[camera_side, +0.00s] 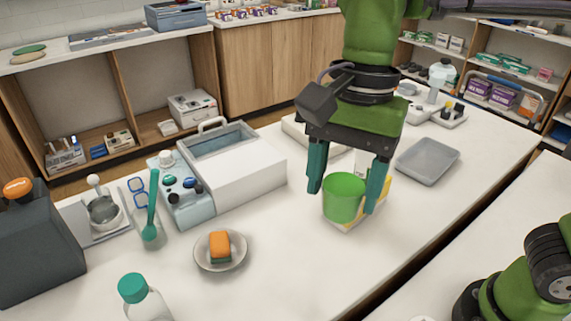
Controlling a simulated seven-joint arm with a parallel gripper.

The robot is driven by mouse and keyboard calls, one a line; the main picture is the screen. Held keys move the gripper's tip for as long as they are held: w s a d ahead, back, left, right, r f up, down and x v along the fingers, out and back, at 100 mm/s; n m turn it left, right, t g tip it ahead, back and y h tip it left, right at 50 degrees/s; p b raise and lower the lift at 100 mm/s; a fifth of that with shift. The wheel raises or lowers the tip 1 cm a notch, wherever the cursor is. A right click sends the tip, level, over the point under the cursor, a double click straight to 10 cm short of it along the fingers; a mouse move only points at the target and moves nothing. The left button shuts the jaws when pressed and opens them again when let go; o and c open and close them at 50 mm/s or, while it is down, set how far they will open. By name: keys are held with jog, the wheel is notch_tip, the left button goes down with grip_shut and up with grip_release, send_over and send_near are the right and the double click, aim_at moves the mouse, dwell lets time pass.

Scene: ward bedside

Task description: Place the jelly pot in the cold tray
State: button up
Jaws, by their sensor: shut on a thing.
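A bright green pot (344,190), which looks like the jelly pot, is between the two teal fingers of my gripper (344,187). My gripper points down and is shut on the pot. A white and yellow thing shows behind and below the pot, mostly hidden by it and the fingers. I cannot tell whether the pot touches that thing or hangs just above it. A shallow grey tray (427,161), which may be the cold tray, lies to the right of my gripper. It looks empty.
A white box with a handle and bluish window (245,165) stands left of my gripper. A bowl with an orange and green sponge (220,249) and a teal-capped bottle (140,298) are in front. Equipment (438,108) stands behind the tray. The counter's front middle is clear.

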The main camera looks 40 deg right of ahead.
jog(key=w+d+m, duration=0.1)
jog(key=w+d, duration=0.1)
jog(key=d, duration=0.2)
jog(key=w+d+m, duration=0.2)
jog(key=d, duration=0.2)
jog(key=w+d+m, duration=0.1)
jog(key=w+d, duration=0.2)
jog(key=d, duration=0.1)
jog(key=shift+t, duration=0.3)
jog(key=d+m, duration=0.2)
jog(key=d, duration=0.5)
jog(key=d+m, duration=0.2)
jog(key=d, duration=0.5)
jog(key=d+m+t, duration=0.1)
jog(key=d+m, duration=0.2)
jog(key=d, duration=0.4)
jog(key=shift+s+d, duration=0.1)
jog(key=shift+s, duration=0.2)
jog(key=s+d+m, duration=0.3)
jog(key=s+d, duration=0.2)
jog(key=d, duration=0.3)
jog(key=shift+d, duration=0.35)
send_over(424, 163)
jog(key=f, duration=1.9)
jog(key=shift+s+d+f, duration=0.25)
jog(key=shift+d+f, duration=0.05)
jog(key=shift+f, duration=1.7)
jog(key=shift+f, duration=0.1)
